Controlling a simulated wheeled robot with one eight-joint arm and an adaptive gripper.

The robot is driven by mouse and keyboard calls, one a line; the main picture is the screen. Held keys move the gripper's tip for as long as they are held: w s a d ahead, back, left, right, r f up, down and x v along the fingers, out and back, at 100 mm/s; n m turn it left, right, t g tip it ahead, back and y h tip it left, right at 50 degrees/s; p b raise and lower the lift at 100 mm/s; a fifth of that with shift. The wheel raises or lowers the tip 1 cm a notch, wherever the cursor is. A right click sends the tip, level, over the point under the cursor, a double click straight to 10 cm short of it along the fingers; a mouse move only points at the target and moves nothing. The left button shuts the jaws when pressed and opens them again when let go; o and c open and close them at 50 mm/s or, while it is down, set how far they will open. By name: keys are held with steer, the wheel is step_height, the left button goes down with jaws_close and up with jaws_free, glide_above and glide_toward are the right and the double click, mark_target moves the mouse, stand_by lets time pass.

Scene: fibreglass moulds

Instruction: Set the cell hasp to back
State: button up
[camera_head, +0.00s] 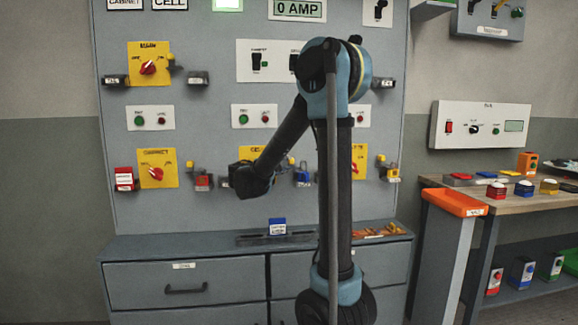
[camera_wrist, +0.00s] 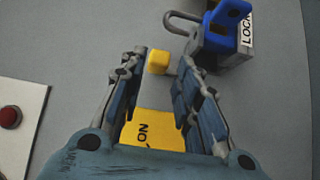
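A small yellow block (camera_wrist: 158,62), which looks like the hasp knob, stands out from the grey panel in the wrist view. It lies between the fingertips of my gripper (camera_wrist: 163,68), nearer the left one. The fingers are apart, and I see no clear contact. Below it, between the fingers, is a yellow switch plate (camera_wrist: 152,130) with upside-down "ON" lettering. A blue padlock (camera_wrist: 222,30) with a grey shackle hangs just beyond the right fingertip. In the head view my gripper (camera_head: 250,184) is at the panel's middle, covering the hasp and part of the yellow plate (camera_head: 250,153).
A white button box (camera_wrist: 20,118) with a red button is at left in the wrist view. In the head view, another yellow switch (camera_head: 157,168) and a red padlock (camera_head: 203,183) are left of my gripper. A blue tag block (camera_head: 277,227) stands on the drawer cabinet (camera_head: 180,245) below.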

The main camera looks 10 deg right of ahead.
steer(key=shift+x, duration=2.05)
jaws_close()
